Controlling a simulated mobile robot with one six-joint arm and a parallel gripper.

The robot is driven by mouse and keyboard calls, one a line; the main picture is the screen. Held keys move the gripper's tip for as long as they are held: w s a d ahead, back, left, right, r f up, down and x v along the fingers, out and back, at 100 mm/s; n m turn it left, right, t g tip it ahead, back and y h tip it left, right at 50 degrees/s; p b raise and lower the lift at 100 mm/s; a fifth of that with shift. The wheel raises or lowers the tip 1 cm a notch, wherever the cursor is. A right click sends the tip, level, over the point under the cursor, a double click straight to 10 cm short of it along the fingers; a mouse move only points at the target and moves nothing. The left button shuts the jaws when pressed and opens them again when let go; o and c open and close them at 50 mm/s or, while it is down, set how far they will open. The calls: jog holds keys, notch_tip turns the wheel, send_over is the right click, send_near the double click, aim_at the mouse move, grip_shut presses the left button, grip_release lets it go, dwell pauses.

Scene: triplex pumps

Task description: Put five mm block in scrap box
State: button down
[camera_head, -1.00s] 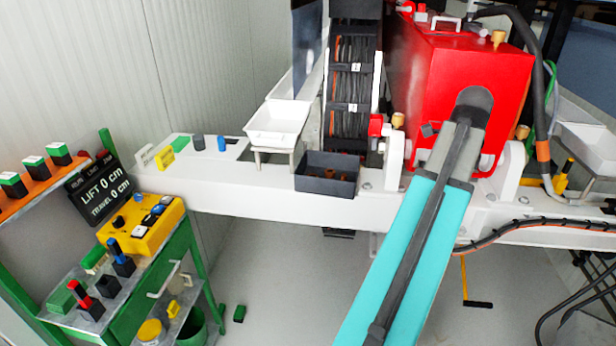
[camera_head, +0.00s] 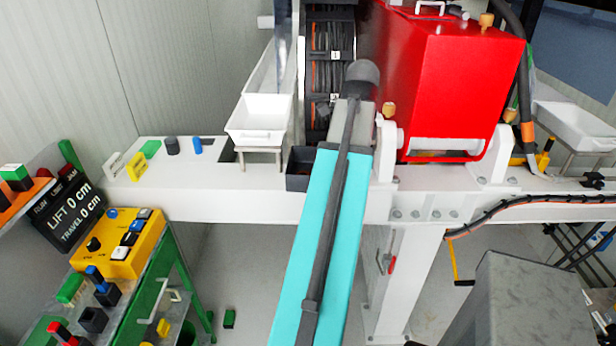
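I cannot tell which thing is the five mm block; no size marking is legible. Small blocks on the white beam include a green one (camera_head: 151,149), a dark grey cylinder (camera_head: 172,146) and a blue cylinder (camera_head: 197,146). A green and black block with a white top (camera_head: 14,176) stands on the orange shelf at the left edge. No box is readably marked scrap. A dark grey open box (camera_head: 297,183) sits on the beam, partly hidden behind my teal arm. My gripper does not show; my arm reaches up the middle to a dark rounded joint.
A white tray (camera_head: 259,119) stands on a raised support left of the dark box. The red pump housing (camera_head: 462,85) is right of my arm. A yellow control box (camera_head: 119,247) sits on the green cart at left. A grey box-like form (camera_head: 520,305) fills the lower right.

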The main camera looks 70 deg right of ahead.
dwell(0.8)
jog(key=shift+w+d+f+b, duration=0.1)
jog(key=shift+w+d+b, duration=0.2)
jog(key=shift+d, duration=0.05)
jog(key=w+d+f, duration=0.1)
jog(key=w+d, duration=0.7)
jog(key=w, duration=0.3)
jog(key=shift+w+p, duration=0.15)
jog(key=shift+p, duration=0.25)
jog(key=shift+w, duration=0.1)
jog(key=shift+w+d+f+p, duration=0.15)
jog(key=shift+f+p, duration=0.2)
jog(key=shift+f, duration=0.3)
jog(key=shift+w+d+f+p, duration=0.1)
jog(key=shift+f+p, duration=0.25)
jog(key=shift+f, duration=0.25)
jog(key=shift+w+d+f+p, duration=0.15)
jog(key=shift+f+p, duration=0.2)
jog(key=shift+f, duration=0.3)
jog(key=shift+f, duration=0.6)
